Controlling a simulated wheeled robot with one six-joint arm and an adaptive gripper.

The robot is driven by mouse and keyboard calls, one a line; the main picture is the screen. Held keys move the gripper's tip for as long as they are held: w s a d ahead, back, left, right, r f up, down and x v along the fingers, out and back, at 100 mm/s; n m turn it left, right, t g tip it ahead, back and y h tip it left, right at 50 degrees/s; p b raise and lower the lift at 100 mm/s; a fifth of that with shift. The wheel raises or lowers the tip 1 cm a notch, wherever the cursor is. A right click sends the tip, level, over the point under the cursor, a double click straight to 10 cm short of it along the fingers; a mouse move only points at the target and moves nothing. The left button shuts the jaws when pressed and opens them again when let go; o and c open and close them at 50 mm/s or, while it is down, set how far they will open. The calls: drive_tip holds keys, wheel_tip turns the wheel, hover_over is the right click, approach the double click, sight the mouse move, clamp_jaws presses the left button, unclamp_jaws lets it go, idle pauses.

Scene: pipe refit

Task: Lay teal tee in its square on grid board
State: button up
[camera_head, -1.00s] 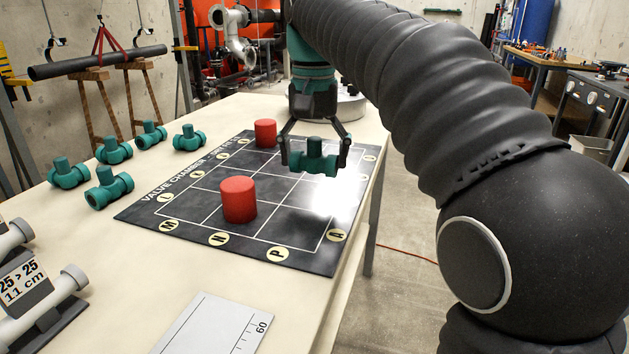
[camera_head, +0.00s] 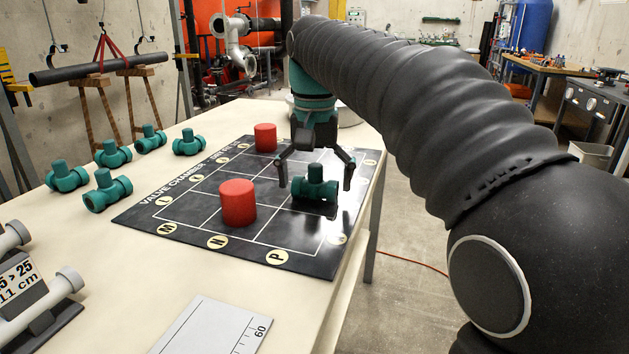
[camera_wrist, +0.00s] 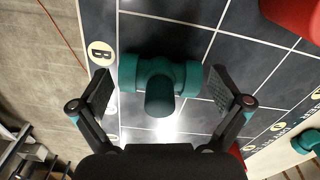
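A teal tee (camera_head: 314,188) lies on the dark grid board (camera_head: 190,227), in the column along the board's right side, with its branch pointing up. My gripper (camera_head: 318,184) is just above it with its fingers spread apart. In the wrist view the tee (camera_wrist: 158,82) sits between the two open fingers (camera_wrist: 168,95), with a gap on both sides. It lies near the round "B" label at the board's edge.
Two red cylinders stand on the board, one near (camera_head: 238,202) and one farther back (camera_head: 265,138). Several other teal tees (camera_head: 108,189) lie on the table left of the board. A white ruled plate (camera_head: 212,328) lies at the front.

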sight(319, 167)
wheel_tip(319, 167, up, 12)
drive_tip(key=p, duration=0.4)
drive_tip(key=shift+r, duration=0.15)
drive_tip(key=shift+s+d, duration=0.25)
drive_tip(key=shift+d, duration=0.1)
drive_tip(key=s+d+f+t, duration=0.2)
drive_tip(key=s+d+f, duration=0.2)
drive_tip(key=s+f, duration=0.2)
drive_tip(key=s+d+f+n+t, duration=0.1)
drive_tip(key=s+d+f, duration=0.4)
drive_tip(key=f, duration=0.5)
drive_tip(key=s+d+f+t, duration=0.2)
drive_tip(key=s+d+f, duration=0.2)
drive_tip(key=s+f, duration=0.4)
drive_tip(key=shift+s+d+f+t, duration=0.3)
drive_tip(key=shift+s+d+f, duration=0.05)
drive_tip(key=shift+s, duration=0.35)
